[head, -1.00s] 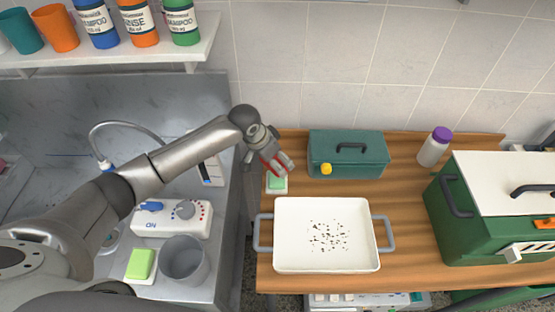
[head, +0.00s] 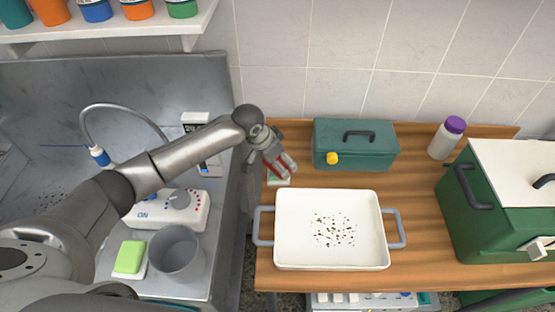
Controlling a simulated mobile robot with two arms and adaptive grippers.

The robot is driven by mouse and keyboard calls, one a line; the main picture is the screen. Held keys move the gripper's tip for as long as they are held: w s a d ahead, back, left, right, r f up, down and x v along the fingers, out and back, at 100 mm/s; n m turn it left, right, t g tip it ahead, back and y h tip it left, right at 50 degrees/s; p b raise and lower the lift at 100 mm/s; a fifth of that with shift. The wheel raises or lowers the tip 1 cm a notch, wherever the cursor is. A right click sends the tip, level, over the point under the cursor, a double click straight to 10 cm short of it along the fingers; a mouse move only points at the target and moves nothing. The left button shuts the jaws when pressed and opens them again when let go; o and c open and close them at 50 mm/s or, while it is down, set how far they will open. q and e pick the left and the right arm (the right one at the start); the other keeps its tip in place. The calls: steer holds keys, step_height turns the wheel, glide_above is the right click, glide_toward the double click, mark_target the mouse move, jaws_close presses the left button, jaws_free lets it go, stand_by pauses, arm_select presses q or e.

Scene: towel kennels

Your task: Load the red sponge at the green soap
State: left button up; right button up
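My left gripper (head: 280,171) is over the left end of the wooden counter. Red shows at its fingers; I cannot tell whether this is the red sponge held there or part of the fingers. Just below it is a small white dish (head: 280,183), mostly hidden by the gripper. A light green block, which looks like the green soap (head: 129,256), lies on a white dish beside a grey cup on the left counter. No red sponge shows clearly elsewhere. My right gripper is not in view.
A white tray (head: 281,258) with dark specks stands close in front of the gripper. A teal box (head: 356,152), a purple-capped bottle (head: 447,138) and a green cooler (head: 462,222) stand to the right. The grey cup (head: 176,254) and a white control box (head: 180,209) are on the left.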

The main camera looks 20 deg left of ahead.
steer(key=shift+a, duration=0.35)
arm_select(q)
steer(key=shift+f, duration=0.55)
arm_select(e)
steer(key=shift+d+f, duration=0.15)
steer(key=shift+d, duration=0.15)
arm_select(q)
steer(key=shift+s, duration=0.1)
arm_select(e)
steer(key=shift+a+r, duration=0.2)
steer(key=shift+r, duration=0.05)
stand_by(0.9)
arm_select(q)
steer(key=shift+f, duration=0.15)
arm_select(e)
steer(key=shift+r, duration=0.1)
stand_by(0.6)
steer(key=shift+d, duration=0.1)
arm_select(q)
step_height(320, 180, up, 2)
steer(key=p, duration=0.2)
steer(key=shift+p, duration=0.35)
step_height(320, 180, up, 5)
steer(key=p, duration=0.5)
steer(key=shift+r+p, duration=0.2)
steer(key=shift+p, duration=0.1)
steer(key=shift+f, duration=0.1)
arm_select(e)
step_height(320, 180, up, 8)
